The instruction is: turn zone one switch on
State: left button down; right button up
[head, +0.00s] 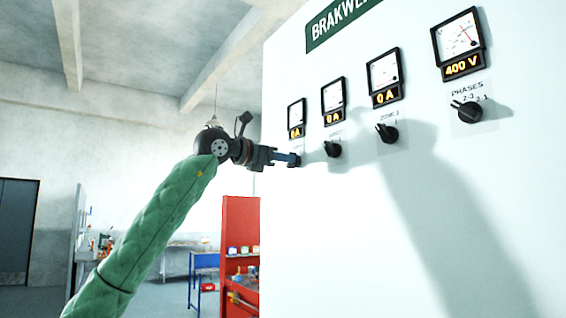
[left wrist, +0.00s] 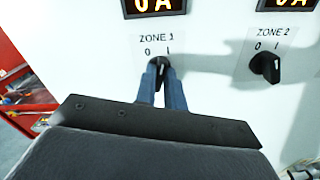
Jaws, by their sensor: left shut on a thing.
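The zone one switch (left wrist: 160,66) is a small black rotary knob on the white panel, under a label reading ZONE 1 with the marks 0 and I. My left gripper (left wrist: 167,84) has its two blue fingers on either side of the knob and is shut on it. The fingers hide much of the knob, and I cannot tell surely which mark it points to. In the head view my left gripper (head: 291,159) reaches the leftmost switch from the left, and the knob is mostly hidden there. My right gripper is in neither view.
The zone two switch (left wrist: 266,66) sits to the right on the same white panel (head: 330,240). The zone three switch (head: 387,133) and the phases switch (head: 467,111) are farther right. Meters above show 0 A and 400 V. A red cabinet (head: 239,215) stands behind, left of the panel.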

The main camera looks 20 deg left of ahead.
pick_arm(q)
jog(key=shift+m, duration=1.4)
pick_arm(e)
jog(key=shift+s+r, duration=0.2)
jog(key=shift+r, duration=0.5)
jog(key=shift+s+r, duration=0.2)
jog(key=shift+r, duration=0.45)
pick_arm(q)
jog(key=c, duration=1.5)
grip_release()
jog(key=shift+b, duration=0.3)
